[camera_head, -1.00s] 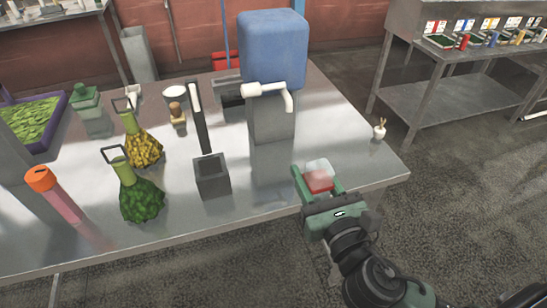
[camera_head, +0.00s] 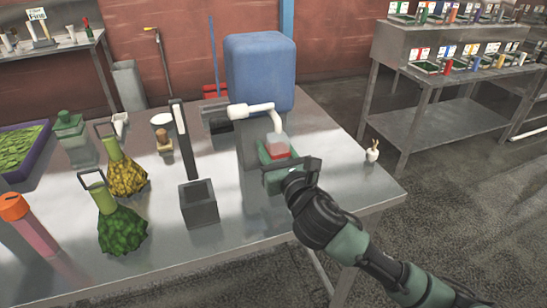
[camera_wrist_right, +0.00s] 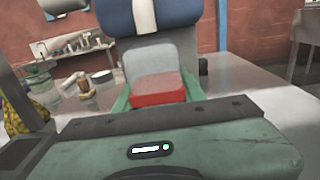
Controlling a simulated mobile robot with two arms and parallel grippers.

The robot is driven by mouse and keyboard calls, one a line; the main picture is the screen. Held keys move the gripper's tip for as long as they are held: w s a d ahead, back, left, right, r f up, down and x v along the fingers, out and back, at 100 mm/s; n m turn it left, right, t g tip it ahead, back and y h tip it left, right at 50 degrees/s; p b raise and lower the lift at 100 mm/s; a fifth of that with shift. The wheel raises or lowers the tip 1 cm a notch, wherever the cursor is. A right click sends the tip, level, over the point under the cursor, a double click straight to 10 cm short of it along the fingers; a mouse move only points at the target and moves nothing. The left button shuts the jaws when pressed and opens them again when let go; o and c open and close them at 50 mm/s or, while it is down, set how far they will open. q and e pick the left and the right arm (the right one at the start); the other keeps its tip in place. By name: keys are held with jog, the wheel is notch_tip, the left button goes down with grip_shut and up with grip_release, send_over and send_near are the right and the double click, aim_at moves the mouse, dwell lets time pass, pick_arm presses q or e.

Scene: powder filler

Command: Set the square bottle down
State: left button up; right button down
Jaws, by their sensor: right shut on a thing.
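The square bottle (camera_head: 277,149) is small and clear, with red in its lower part and a pale top. My right gripper (camera_head: 276,157) is shut around it, with its green fingers on either side. In the right wrist view the bottle (camera_wrist_right: 157,88) stands upright between the fingers. It is close below the white spout (camera_head: 278,122) of the blue tank (camera_head: 260,72), in front of the tank's grey stand (camera_head: 247,146). I cannot tell whether its base touches the metal table (camera_head: 335,180). My left gripper is not in view.
A grey square holder (camera_head: 198,204) with a dark upright bar behind it stands left of my right gripper. Yellow (camera_head: 125,175) and green (camera_head: 120,229) flasks, an orange-capped tube (camera_head: 30,225) and a green jar (camera_head: 72,135) stand farther left.

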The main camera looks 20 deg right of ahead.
aim_at(273, 159)
jog(key=shift+f, duration=1.5)
jog(key=c, duration=0.9)
grip_release()
jog(key=shift+f, duration=0.1)
jog(key=shift+o, duration=0.2)
jog(key=shift+r, duration=0.2)
jog(key=s, duration=0.4)
jog(key=s+b, duration=0.1)
jog(key=s, duration=0.7)
jog(key=shift+s+d, duration=0.1)
jog(key=shift+d, duration=0.15)
